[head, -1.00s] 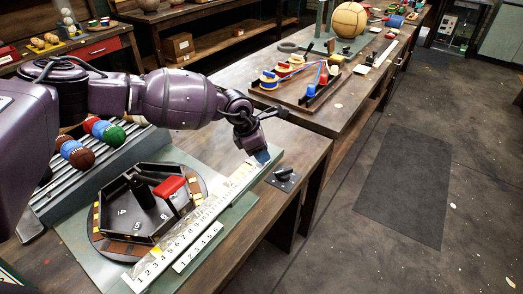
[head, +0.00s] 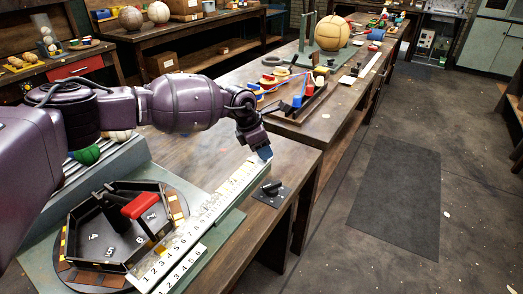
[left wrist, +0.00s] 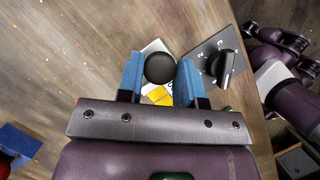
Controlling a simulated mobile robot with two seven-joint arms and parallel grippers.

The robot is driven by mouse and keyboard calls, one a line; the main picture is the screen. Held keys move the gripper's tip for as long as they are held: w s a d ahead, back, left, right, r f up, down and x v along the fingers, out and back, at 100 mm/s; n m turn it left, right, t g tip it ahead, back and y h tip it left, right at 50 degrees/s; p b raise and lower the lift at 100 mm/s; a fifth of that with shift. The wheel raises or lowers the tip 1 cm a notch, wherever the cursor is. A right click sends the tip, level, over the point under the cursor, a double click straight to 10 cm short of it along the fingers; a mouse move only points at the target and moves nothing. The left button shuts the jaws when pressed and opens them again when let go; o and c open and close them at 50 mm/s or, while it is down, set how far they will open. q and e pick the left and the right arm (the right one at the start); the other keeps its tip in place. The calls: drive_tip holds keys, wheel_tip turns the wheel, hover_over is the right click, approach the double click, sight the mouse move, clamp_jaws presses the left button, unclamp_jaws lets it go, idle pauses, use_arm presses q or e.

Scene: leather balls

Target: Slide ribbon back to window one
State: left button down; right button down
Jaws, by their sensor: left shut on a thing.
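The long white numbered ribbon (head: 203,225) lies in a straight track on the green base, running from front left to back right. A shorter fixed numbered strip (head: 183,271) lies beside its near end. My left gripper (head: 265,154) is at the ribbon's far end, with blue fingertips pointing down. In the left wrist view, a round black knob (left wrist: 159,68) sits between the two fingers, which are shut on it. A bit of yellow (left wrist: 158,95) shows just below it. Which number faces the window is too small to tell. My right gripper is not in view.
A black many-sided tray (head: 112,215) with a red handle (head: 139,204) stands on a turntable left of the ribbon. A black dial on a plate (head: 270,190) is right of the ribbon's far end, near the bench edge. A second bench stands beyond.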

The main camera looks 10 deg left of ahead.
use_arm(q)
drive_tip(key=shift+w+r, duration=0.15)
drive_tip(key=shift+r, duration=0.05)
drive_tip(key=c, duration=1.1)
unclamp_jaws()
drive_tip(key=o, duration=0.3)
drive_tip(key=shift+w+d+f, duration=0.1)
drive_tip(key=shift+w+f, duration=0.05)
drive_tip(key=p+v, duration=0.1)
drive_tip(key=v, duration=1)
drive_tip(key=shift+f, duration=0.1)
drive_tip(key=shift+s, duration=0.2)
